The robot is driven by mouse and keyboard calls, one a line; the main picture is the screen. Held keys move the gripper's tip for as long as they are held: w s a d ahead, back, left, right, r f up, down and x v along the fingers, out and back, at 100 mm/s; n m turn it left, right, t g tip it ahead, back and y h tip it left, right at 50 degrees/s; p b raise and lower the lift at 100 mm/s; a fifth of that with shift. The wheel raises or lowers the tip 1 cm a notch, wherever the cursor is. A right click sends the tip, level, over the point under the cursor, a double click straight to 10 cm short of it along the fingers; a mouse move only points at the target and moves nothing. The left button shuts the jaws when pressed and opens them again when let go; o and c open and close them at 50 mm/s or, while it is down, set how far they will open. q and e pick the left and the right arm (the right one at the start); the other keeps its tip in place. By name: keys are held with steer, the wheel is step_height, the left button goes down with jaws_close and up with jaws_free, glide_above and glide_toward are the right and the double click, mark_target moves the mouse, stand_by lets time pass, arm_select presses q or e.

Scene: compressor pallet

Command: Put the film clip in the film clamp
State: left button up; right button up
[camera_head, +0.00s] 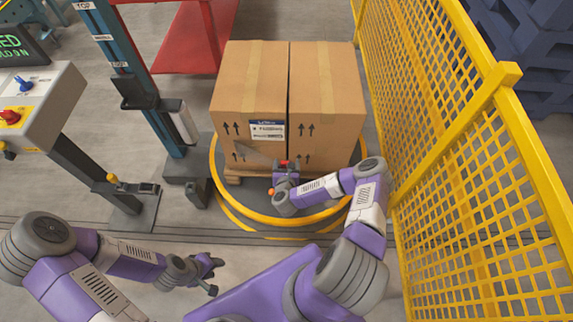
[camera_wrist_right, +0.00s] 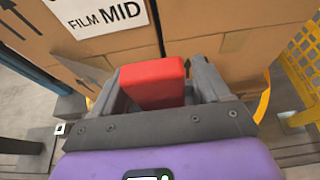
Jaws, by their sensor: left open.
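A red block (camera_wrist_right: 153,84), which I take to be the film clip, sits between the fingers of my right gripper (camera_wrist_right: 158,88) in the right wrist view. In the head view my right gripper (camera_head: 285,166) is at the front lower face of the cartons, and only a little red shows at its tip. A pale grey pointed flap (camera_head: 256,153), perhaps film, runs from the carton front toward this gripper; it also shows in the wrist view (camera_wrist_right: 80,68). My left gripper (camera_head: 213,264) is open and empty, low at the front. I cannot make out the film clamp.
Tall cartons (camera_head: 249,85) stand on a pallet on a turntable with a yellow rim (camera_head: 216,187). A blue mast (camera_head: 140,82) and control box (camera_head: 36,105) are left. A yellow mesh fence (camera_head: 455,160) is close on the right. Floor before the turntable is partly clear.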

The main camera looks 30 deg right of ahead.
steer(key=shift+r, duration=0.15)
steer(key=shift+s+a+r+p, duration=0.15)
steer(key=shift+s+a+p, duration=0.05)
steer(key=shift+p, duration=0.1)
steer(key=p+v, duration=0.3)
steer(key=v, duration=0.8)
steer(key=a+f+n+g+y, duration=0.1)
steer(key=a+n+g+y, duration=0.1)
steer(key=a+n+y, duration=1.3)
steer(key=s+r+n+g+h, duration=0.3)
steer(key=s+n+g, duration=0.6)
steer(key=n, duration=1.5)
steer(key=s, duration=0.4)
steer(key=shift+s+d+n+h, duration=0.15)
steer(key=shift+d+n+h, duration=0.15)
steer(key=shift+d+n, duration=0.1)
